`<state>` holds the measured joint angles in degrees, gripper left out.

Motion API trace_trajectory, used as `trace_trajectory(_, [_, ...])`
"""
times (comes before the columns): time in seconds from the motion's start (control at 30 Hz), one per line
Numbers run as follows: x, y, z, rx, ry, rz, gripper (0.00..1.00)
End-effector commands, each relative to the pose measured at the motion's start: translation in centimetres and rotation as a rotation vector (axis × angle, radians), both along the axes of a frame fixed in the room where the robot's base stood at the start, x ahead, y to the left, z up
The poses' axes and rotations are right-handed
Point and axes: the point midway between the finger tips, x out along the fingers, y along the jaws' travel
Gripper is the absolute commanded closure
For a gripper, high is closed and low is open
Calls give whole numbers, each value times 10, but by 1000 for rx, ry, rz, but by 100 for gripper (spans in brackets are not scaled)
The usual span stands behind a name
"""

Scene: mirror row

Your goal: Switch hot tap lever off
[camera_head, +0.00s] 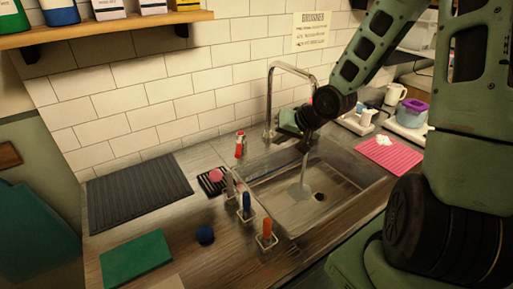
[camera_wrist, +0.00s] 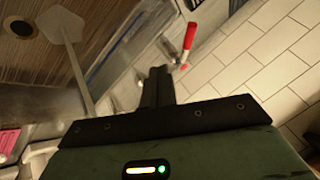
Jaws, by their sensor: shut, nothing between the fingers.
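The hot tap lever (camera_head: 240,146), red with a pale tip or base, stands on the counter behind the sink's left back corner in the head view. In the wrist view the red lever (camera_wrist: 189,38) shows just beyond my fingertips and to their right. My gripper (camera_wrist: 160,70) is shut and empty, with a visible gap to the lever. In the head view my green hand is by the tap spout (camera_head: 270,95), right of the lever; its fingers are hard to make out. A pale strip ending in a flat patch (camera_head: 301,191) in the sink looks like running water.
The steel sink (camera_head: 345,205) has a drain at its bottom. A pink mat (camera_head: 390,153) and mugs lie right. White tiles rise behind.

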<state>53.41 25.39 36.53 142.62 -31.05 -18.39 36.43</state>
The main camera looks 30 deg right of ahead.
Motion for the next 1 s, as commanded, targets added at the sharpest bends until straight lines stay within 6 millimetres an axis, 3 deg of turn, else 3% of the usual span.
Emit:
trace_trajectory(0.27, [0, 0, 0, 0, 1, 1, 100])
trace_trajectory(0.47, [9, 4, -14, 0, 1, 4, 100])
trace_trajectory(0.93, [64, 20, -81, -1, 4, 5, 100])
trace_trajectory(1.0, [70, 30, -72, -4, 0, 7, 100])
